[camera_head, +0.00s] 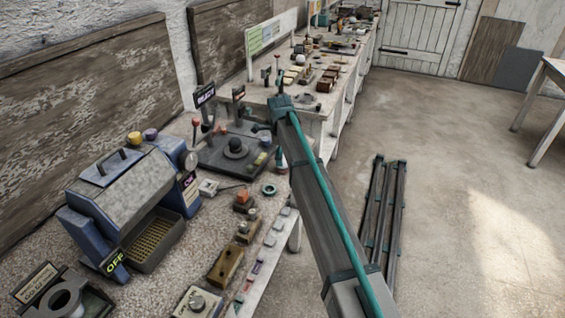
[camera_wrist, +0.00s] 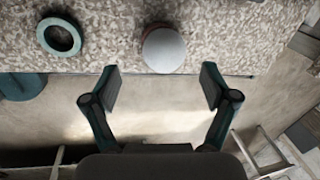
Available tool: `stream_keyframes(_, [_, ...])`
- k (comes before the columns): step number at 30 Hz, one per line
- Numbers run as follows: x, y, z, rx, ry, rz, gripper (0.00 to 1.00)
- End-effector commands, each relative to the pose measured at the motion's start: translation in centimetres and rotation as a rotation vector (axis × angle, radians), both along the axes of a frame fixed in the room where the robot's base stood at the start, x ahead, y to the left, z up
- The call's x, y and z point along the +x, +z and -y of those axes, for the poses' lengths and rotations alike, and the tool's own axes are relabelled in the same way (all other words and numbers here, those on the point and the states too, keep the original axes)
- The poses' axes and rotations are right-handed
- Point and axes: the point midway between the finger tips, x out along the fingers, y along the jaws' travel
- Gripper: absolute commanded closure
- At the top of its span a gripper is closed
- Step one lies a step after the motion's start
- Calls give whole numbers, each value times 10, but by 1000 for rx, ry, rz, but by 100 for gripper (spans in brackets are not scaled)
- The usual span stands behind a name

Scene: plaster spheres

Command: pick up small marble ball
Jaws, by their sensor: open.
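A smooth pale grey, round-topped object (camera_wrist: 164,50), which looks like the small marble ball, sits on the speckled counter near its front edge in the wrist view. A reddish rim shows just behind it. My gripper (camera_wrist: 162,86) is open and empty, its two fingers spread on either side below the ball in the picture, with a gap to it. I cannot tell the height between fingers and counter. In the head view I cannot make out the ball; my arm covers part of the counter there.
A teal ring (camera_wrist: 59,37) lies left of the ball; it also shows in the head view (camera_head: 269,189). A blue machine (camera_head: 130,190) and a dark lever device (camera_head: 235,150) stand on the counter. Dark metal rails (camera_head: 385,210) stand on the floor, which is otherwise mostly open.

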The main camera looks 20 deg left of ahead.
Motion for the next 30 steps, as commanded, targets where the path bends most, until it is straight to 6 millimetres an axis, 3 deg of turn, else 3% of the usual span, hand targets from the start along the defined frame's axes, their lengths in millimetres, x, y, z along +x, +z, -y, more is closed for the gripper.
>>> stream_keyframes(5, [4,-8,-1,0,0,-1,15])
stream_keyframes(15, [15,-47,-3,0,0,-1,15])
stream_keyframes(22, [15,-51,-3,0,1,0,15])
stream_keyframes(30, [15,-50,-3,0,1,0,58])
